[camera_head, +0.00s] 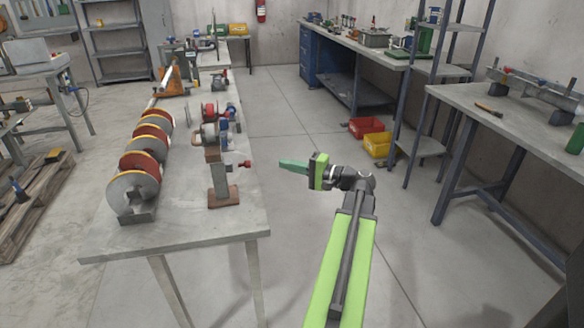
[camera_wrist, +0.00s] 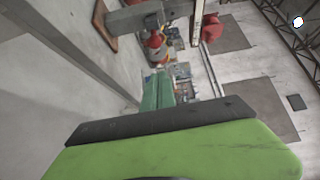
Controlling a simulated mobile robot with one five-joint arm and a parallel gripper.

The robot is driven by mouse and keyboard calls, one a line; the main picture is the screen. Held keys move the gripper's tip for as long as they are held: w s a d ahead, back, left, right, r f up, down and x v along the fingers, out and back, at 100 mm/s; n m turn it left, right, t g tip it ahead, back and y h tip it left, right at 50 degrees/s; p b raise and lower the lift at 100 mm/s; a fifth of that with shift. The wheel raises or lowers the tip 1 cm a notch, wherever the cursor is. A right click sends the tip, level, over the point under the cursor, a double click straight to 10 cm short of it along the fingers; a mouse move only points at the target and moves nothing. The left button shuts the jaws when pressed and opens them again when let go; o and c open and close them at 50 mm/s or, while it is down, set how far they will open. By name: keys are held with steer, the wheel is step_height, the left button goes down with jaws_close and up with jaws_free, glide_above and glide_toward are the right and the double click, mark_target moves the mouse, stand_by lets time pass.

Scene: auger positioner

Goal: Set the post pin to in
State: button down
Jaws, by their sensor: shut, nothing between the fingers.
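A grey post (camera_head: 219,178) stands on a brown base near the right edge of the grey bench. A red post pin (camera_head: 244,164) sticks out of the post's right side; how far it is set is too small to tell. My gripper (camera_head: 284,166), with green fingers, is shut and empty. It is to the right of the pin, at about its height in the picture and apart from it. In the wrist view, the shut fingers (camera_wrist: 158,88) point towards a red knob (camera_wrist: 155,41), which looks like the pin, beside the grey post (camera_wrist: 132,19).
An auger (camera_head: 139,162) with red and grey flights lies along the bench (camera_head: 180,235). A reel-like device (camera_head: 212,130) stands behind the post. Red (camera_head: 366,127) and yellow (camera_head: 377,145) bins sit on the floor by the far workbench.

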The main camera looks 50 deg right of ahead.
mark_target(244, 165)
steer(key=w+a, duration=0.4)
steer(key=w, duration=0.3)
steer(key=shift+a, duration=0.25)
steer(key=shift+w+f, duration=0.1)
